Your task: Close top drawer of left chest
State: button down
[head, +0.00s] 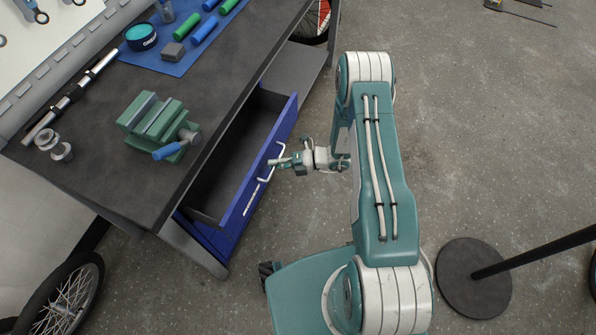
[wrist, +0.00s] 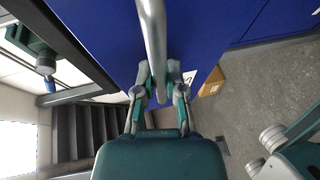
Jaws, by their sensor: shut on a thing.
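The blue top drawer (head: 245,190) of the chest under the workbench is pulled out, its dark inside showing from above in the head view. A pale bar handle (head: 271,162) is on its front. My gripper (head: 276,163) is at this handle, reaching in from the right. In the wrist view the blue drawer front (wrist: 205,35) fills the top, and the metal handle (wrist: 153,40) runs down between the two fingers of my gripper (wrist: 153,95). The fingers are shut on the handle. Lower blue drawers (head: 207,240) show partly below the open one.
The dark workbench top (head: 110,185) holds a green vise (head: 160,122) and several tools on a blue mat (head: 190,55). A round black stand base (head: 474,278) is at the right. A bike wheel (head: 65,300) is at bottom left. The floor right of my arm is mostly clear.

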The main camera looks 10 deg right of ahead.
send_over(236, 162)
jog(key=shift+f, duration=0.2)
jog(key=shift+d, duration=0.1)
jog(key=c, duration=1)
grip_release()
jog(key=shift+w, duration=0.1)
jog(key=o, duration=0.3)
jog(key=shift+a, duration=0.2)
jog(key=shift+w+r, duration=0.1)
